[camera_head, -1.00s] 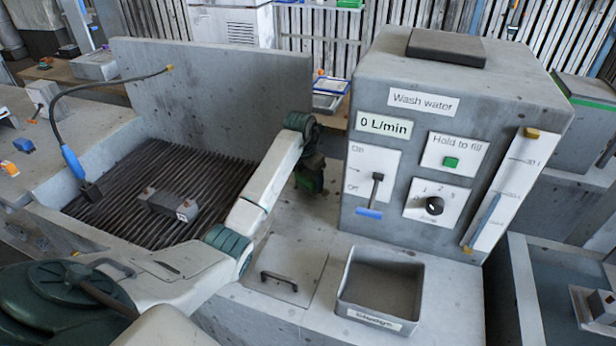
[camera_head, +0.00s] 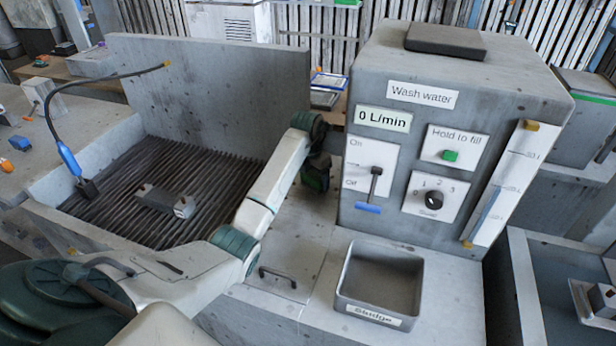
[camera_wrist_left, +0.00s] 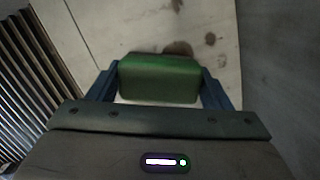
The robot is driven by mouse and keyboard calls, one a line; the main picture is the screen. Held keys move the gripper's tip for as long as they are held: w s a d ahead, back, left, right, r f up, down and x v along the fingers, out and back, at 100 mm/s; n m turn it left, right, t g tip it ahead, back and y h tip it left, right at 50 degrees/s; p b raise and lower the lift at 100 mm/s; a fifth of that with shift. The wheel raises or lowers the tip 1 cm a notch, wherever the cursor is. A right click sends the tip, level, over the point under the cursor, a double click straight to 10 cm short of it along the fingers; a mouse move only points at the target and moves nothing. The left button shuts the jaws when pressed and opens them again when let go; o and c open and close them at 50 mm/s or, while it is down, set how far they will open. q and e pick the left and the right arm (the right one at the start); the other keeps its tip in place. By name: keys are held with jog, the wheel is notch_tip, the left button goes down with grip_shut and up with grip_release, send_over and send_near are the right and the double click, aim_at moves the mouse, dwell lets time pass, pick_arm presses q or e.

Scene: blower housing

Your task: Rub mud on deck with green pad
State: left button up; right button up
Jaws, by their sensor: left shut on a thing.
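My left gripper (camera_head: 316,178) is at the back of the deck (camera_head: 310,235), left of the wash water cabinet. In the left wrist view, my left gripper (camera_wrist_left: 160,84) is shut on a green pad (camera_wrist_left: 158,80), one finger at each end. Dark brown mud (camera_wrist_left: 179,48) lies on the pale deck (camera_wrist_left: 110,30) just beyond the pad, with a smaller spot (camera_wrist_left: 210,38) to its right. Whether the pad touches the deck cannot be told. In the head view the arm and gripper hide most of that area. My right gripper is out of view.
The wash water cabinet (camera_head: 420,150) stands close to the right of my left gripper. A sludge tray (camera_head: 380,285) and a hatch with a handle (camera_head: 278,275) are in front.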

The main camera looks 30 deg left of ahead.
aim_at(297, 183)
pick_arm(q)
jog(key=shift+w+d+f+b, duration=0.2)
jog(key=shift+d+f+b, duration=0.05)
jog(key=shift+d+b, duration=0.3)
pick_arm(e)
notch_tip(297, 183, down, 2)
pick_arm(q)
jog(key=shift+s+a, duration=0.1)
jog(key=shift+s+a+f, duration=0.1)
jog(key=shift+s+a, duration=0.15)
jog(key=shift+a, duration=0.55)
jog(key=shift+s+a, duration=0.25)
jog(key=shift+a, duration=0.55)
jog(key=shift+s+a, duration=0.2)
jog(key=shift+a, duration=0.7)
jog(key=shift+s+a, duration=0.2)
jog(key=shift+a, duration=0.65)
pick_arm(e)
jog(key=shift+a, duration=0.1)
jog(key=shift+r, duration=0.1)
pick_arm(q)
jog(key=shift+w+r+p, duration=0.1)
jog(key=shift+r+p, duration=0.45)
jog(key=shift+r, duration=0.05)
jog(key=shift+r+p, duration=1.55)
jog(key=shift+r, duration=0.95)
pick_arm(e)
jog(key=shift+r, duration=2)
